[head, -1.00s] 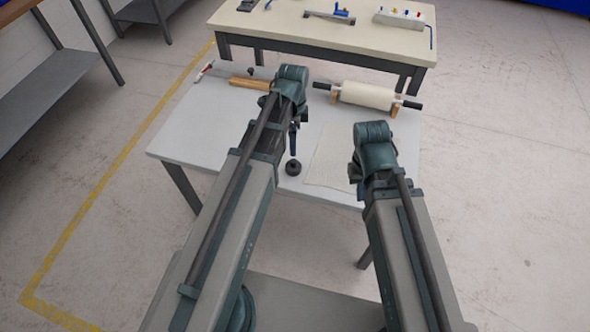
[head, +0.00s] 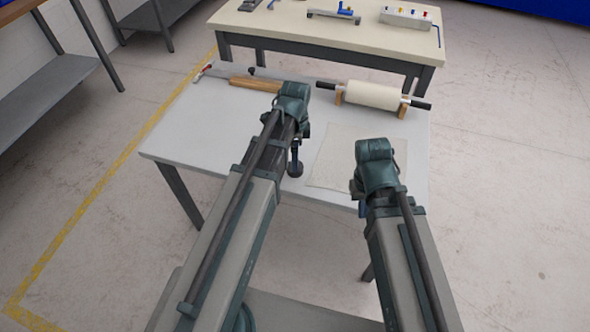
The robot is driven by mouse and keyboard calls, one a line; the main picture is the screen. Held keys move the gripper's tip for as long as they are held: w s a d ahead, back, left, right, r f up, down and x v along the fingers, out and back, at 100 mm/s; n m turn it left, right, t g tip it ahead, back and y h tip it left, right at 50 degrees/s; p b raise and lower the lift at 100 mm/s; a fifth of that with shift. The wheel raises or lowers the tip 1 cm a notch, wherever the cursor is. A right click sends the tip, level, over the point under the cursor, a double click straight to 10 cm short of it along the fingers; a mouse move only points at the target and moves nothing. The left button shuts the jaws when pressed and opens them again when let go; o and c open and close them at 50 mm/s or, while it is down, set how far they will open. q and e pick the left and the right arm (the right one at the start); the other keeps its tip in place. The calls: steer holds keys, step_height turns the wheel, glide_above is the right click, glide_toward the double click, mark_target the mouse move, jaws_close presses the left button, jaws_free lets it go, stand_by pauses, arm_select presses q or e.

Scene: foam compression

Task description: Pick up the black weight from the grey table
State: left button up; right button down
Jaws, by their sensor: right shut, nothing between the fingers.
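The small round black weight (head: 295,170) is on the grey table (head: 190,130), near its front edge and left of a pale sheet. My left gripper (head: 296,152) points down right over the weight and overlaps its top in the head view. Whether its fingers touch or hold the weight cannot be made out. My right gripper (head: 359,197) is shut and empty near the table's front edge, right of the weight. It is largely hidden by my wrist.
A pale sheet (head: 333,160) lies flat between my arms. A white roller (head: 372,96) on wooden supports and a wooden block (head: 255,85) are at the back. A cream workbench (head: 300,25) stands behind. The table's left part is clear.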

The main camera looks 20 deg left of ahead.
mark_target(301, 166)
arm_select(q)
step_height(301, 166, down, 5)
steer(key=b, duration=0.4)
steer(key=shift+b, duration=0.35)
jaws_close()
